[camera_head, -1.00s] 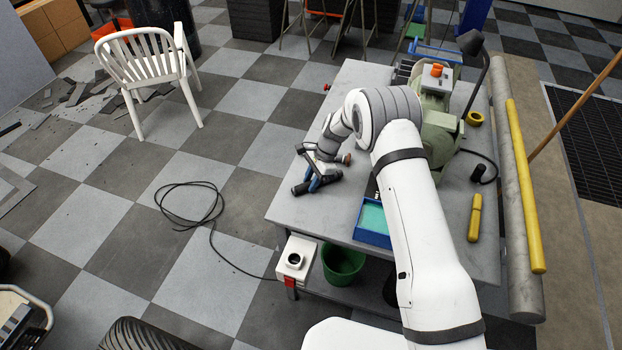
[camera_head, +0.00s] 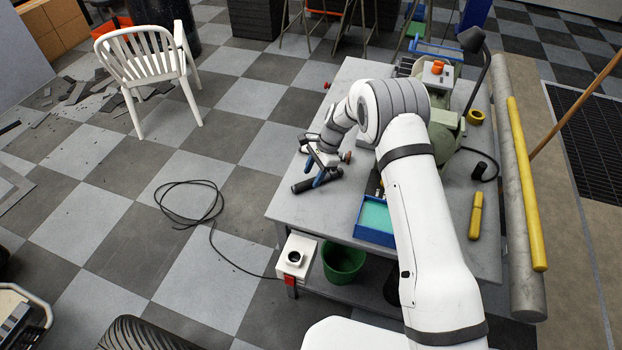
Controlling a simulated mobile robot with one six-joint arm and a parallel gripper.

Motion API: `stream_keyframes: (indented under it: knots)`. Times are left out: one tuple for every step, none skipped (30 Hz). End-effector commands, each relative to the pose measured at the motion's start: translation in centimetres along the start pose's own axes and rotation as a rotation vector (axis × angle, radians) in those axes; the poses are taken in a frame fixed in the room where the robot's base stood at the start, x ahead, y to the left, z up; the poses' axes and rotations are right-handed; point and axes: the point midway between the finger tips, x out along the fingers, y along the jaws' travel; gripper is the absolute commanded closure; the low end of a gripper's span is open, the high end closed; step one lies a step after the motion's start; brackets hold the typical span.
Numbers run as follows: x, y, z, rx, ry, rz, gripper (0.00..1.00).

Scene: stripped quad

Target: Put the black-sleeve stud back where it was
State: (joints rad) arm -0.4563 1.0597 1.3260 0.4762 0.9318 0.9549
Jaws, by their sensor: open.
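A short dark cylinder (camera_head: 301,187), which looks like the black-sleeve stud, lies on its side near the left edge of the grey workbench (camera_head: 420,255). No fixed seat for the stud can be made out clearly. A blue tray (camera_head: 372,237) with a teal inside stands at the bench's front, partly behind my arm.
A green machine (camera_head: 447,135) stands at the back of the bench, partly behind my arm. A yellow-handled piece (camera_head: 476,215) and a yellow ring (camera_head: 475,117) lie on the right. A long grey pipe (camera_head: 520,200) runs along the right side. The bench's left front corner is bare.

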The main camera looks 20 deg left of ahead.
Motion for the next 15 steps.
stream_keyframes:
  knots:
    - [-0.9,-0.1,-0.2,-0.001,0.002,-0.005,0.53]
    - [-1.6,-0.1,-0.2,-0.001,0.001,-0.004,0.53]
    - [-2.5,-0.1,-0.2,-0.001,0.002,-0.006,0.53]
    - [-3.2,-0.1,-0.2,0.0,0.001,-0.005,0.53]
    - [-3.9,-0.1,-0.2,0.0,0.002,-0.006,0.53]
    - [-4.7,0.0,-0.2,0.0,0.002,-0.004,0.53]
    - [-5.4,0.0,-0.2,0.0,0.002,-0.005,0.53]
    - [-6.0,-0.1,-0.2,-0.001,0.002,-0.004,0.53]
    - [-6.7,0.0,-0.2,0.0,0.001,-0.004,0.53]
    - [-7.2,0.0,-0.2,0.0,0.001,-0.003,0.53]
    - [-7.7,0.0,-0.1,0.0,0.001,-0.003,0.53]
    - [-8.2,0.0,-0.2,0.001,0.001,-0.003,0.53]
    - [-8.6,0.0,-0.2,0.001,0.001,-0.002,0.53]
    - [-8.9,0.0,-0.2,0.001,0.0,-0.001,0.53]
    - [-9.2,0.0,-0.1,0.001,0.001,-0.001,0.53]
